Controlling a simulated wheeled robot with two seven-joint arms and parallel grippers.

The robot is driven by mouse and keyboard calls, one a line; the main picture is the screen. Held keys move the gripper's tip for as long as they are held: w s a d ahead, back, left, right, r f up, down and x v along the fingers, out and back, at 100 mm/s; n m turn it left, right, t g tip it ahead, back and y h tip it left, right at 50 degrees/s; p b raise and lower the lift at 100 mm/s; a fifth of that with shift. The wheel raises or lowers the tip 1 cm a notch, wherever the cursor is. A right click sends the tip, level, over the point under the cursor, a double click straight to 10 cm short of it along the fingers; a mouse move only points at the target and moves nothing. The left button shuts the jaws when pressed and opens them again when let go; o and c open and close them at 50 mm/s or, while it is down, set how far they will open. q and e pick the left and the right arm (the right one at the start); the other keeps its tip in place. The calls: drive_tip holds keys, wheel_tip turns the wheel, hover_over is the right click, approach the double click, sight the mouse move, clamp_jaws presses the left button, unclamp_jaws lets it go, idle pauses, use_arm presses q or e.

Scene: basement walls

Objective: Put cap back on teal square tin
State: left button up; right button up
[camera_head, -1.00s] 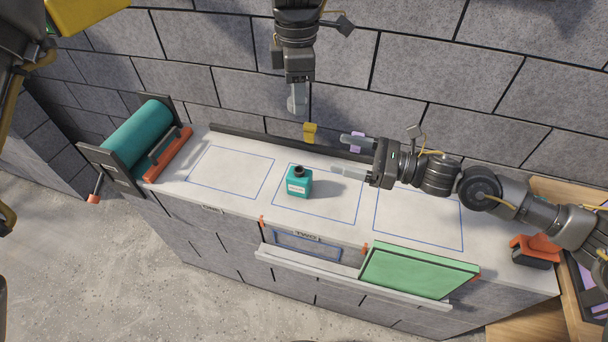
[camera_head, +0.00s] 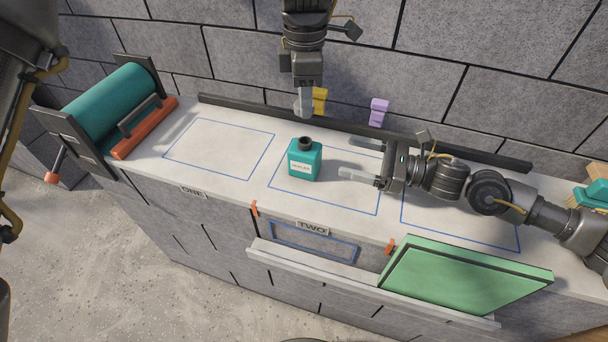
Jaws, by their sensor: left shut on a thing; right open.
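The teal square tin (camera_head: 305,164) stands upright on the white counter, inside the blue outline above the label TWO. Its dark neck (camera_head: 305,144) is uncovered and points up. My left gripper (camera_head: 303,106) hangs from the top of the picture, above and behind the tin, apart from it. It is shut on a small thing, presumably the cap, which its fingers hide. My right gripper (camera_head: 362,160) is open and empty, just right of the tin, its fingers pointing left toward it without visible contact.
A teal roller device (camera_head: 110,105) with an orange bar stands at the left end. Yellow (camera_head: 319,100) and lilac (camera_head: 378,112) blocks stand along the back, near a dark rail (camera_head: 250,112). A green panel (camera_head: 465,280) leans at the front ledge. The left blue outline (camera_head: 220,150) is empty.

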use_arm(q)
drive_tip(key=shift+d+f, duration=0.1)
drive_tip(key=shift+f, duration=0.55)
use_arm(e)
drive_tip(key=shift+d+f, duration=0.1)
drive_tip(key=shift+f, duration=0.55)
drive_tip(key=shift+a+r, duration=0.1)
drive_tip(key=shift+a, duration=0.1)
drive_tip(key=x, duration=1.1)
drive_tip(key=shift+w+a, duration=0.2)
drive_tip(key=shift+a, duration=0.1)
drive_tip(key=c, duration=1.5)
use_arm(q)
hover_over(306, 141)
drive_tip(key=shift+f, duration=2.45)
